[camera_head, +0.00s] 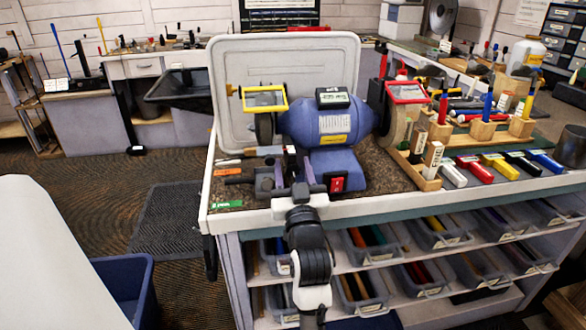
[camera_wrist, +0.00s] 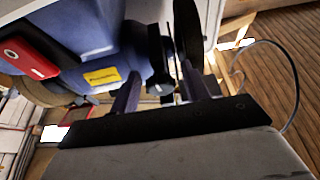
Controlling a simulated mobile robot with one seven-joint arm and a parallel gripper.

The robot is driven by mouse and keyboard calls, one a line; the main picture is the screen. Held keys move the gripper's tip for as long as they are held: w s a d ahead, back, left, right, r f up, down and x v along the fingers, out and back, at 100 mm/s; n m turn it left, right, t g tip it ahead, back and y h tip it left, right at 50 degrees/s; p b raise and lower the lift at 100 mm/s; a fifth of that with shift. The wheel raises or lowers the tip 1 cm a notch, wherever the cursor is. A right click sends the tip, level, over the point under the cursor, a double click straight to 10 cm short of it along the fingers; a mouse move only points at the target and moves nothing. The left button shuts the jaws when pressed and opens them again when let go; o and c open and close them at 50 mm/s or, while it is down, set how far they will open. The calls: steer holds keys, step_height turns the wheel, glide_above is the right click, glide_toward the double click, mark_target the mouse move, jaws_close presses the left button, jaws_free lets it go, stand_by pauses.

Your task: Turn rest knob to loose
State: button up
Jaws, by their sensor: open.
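The blue bench grinder (camera_head: 322,122) stands on the bench top. Its red switch (camera_head: 337,184) is on the front of the base. The left grinding wheel (camera_head: 264,130) is below a yellow-framed eye shield. A small dark rest assembly (camera_head: 264,186) sits in front of that wheel. I cannot pick out the rest knob or its setting clearly. My gripper (camera_head: 294,172) is open at the bench's front edge, just right of this assembly. In the wrist view, its two fingers (camera_wrist: 160,92) point toward the grinder (camera_wrist: 85,35). A dark part (camera_wrist: 160,62) shows between and beyond them; contact cannot be told.
A green tag (camera_head: 228,204) lies at the bench's front left corner. Wooden blocks (camera_head: 432,160) and coloured grips (camera_head: 500,166) fill the right side. Bins (camera_head: 362,244) sit on shelves below. A blue bin (camera_head: 125,283) stands on the floor at left.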

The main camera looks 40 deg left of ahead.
steer(key=c, duration=0.9)
steer(key=shift+d+f+n+b, duration=0.1)
steer(key=shift+f+n+b, duration=0.1)
steer(key=shift+n+b, duration=0.7)
steer(key=shift+c, duration=0.2)
steer(key=shift+r+n+g+y+b, duration=0.15)
steer(key=shift+n+g+y+b, duration=0.2)
steer(key=shift+g, duration=0.15)
steer(key=o, duration=0.9)
steer(key=shift+o, duration=0.2)
